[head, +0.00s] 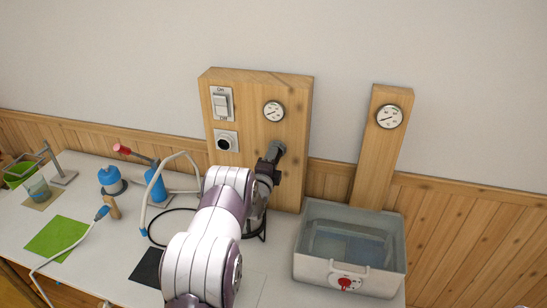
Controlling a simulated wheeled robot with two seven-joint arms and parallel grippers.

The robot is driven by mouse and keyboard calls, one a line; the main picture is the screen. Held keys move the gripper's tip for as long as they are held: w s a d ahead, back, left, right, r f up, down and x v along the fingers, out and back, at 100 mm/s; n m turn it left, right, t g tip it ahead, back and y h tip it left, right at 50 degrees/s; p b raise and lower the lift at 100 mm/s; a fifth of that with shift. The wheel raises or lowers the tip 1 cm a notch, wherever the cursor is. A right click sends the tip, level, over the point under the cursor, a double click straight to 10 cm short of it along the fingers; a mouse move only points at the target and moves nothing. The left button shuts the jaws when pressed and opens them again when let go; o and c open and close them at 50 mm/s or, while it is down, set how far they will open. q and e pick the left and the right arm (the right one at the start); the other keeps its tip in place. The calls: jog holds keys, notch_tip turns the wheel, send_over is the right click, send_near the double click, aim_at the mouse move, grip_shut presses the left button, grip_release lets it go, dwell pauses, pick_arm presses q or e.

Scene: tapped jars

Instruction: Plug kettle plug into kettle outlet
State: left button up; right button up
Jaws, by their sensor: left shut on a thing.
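A round black socket on a light plate (226,142), which looks like the kettle outlet, is on the left of the upright wooden board (258,95). My left gripper (269,162) is in front of the board's right side, to the right of and a little below the socket. It is shut on a dark grey, roundish piece (279,149), apart from the socket. I cannot tell for sure that this piece is the kettle plug. A black cord (160,242) loops on the table and passes behind my arm. My right gripper is not in view.
A switch (222,103) and a gauge (273,111) are on the board. A white basin of water (375,283) stands to the right, near a post with a gauge (389,116). Blue burners (155,187), hoses and a green mat (57,238) occupy the table's left.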

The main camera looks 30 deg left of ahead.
pick_arm(q)
jog(key=shift+s+f, duration=0.1)
jog(key=shift+s, duration=0.25)
jog(key=shift+s+d, duration=0.1)
jog(key=shift+p+v, duration=0.5)
jog(key=shift+v, duration=0.55)
